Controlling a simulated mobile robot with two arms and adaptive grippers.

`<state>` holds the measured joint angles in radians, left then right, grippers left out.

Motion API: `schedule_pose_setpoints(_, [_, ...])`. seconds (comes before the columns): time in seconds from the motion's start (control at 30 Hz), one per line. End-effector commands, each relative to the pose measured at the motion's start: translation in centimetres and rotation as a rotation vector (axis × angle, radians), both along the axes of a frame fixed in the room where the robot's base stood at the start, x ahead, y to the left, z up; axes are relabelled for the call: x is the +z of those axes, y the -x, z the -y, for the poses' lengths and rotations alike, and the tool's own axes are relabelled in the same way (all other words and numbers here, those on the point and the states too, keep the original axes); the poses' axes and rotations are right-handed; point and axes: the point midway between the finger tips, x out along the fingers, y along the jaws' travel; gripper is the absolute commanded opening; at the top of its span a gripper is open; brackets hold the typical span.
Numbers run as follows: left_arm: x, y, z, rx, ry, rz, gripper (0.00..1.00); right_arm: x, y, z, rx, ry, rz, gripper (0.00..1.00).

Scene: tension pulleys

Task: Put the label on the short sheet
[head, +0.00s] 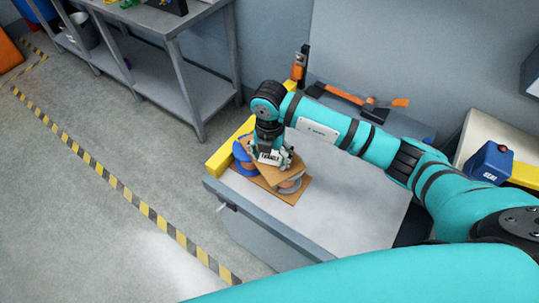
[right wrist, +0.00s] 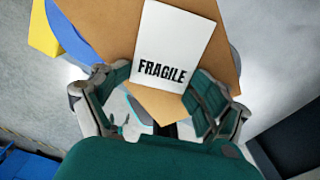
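A white label (right wrist: 180,35) marked FRAGILE lies flat against a brown sheet (right wrist: 100,22) in the right wrist view. In the head view, the upper brown sheet (head: 267,176) sits tilted over spool-like pulleys. Another brown sheet (head: 291,198) lies beneath on the worktop. I cannot tell which sheet is the short one. My right gripper (right wrist: 165,85) is at the label's lettered end, its fingers spread apart with no clear grip on the label. In the head view the right gripper (head: 275,158) is just above the upper sheet. My left gripper is out of view.
A blue pulley (head: 241,152) and a grey one (head: 291,186) sit by the sheets. The grey worktop (head: 335,207) is clear to the right. A yellow bar (head: 224,154) edges its left side. Orange-handled tools (head: 380,104) lie at the back.

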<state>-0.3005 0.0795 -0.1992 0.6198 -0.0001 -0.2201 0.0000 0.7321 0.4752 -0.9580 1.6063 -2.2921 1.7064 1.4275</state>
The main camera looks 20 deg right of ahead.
Motion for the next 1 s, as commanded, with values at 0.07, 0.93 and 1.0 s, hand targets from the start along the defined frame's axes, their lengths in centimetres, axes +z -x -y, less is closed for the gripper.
schedule_pose_setpoints(0.07, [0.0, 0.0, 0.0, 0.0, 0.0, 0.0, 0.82, -0.4, 0.3, 0.1, 0.001, 0.003, -0.009, 0.8])
schedule_pose_setpoints(0.93, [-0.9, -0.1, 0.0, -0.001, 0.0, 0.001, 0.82, 12.3, -0.2, 0.0, 0.0, -0.001, 0.003, 0.8])
schedule_pose_setpoints(1.0, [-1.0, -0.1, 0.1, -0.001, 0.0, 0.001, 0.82, 12.9, -0.1, 0.0, 0.0, 0.0, 0.001, 0.8])
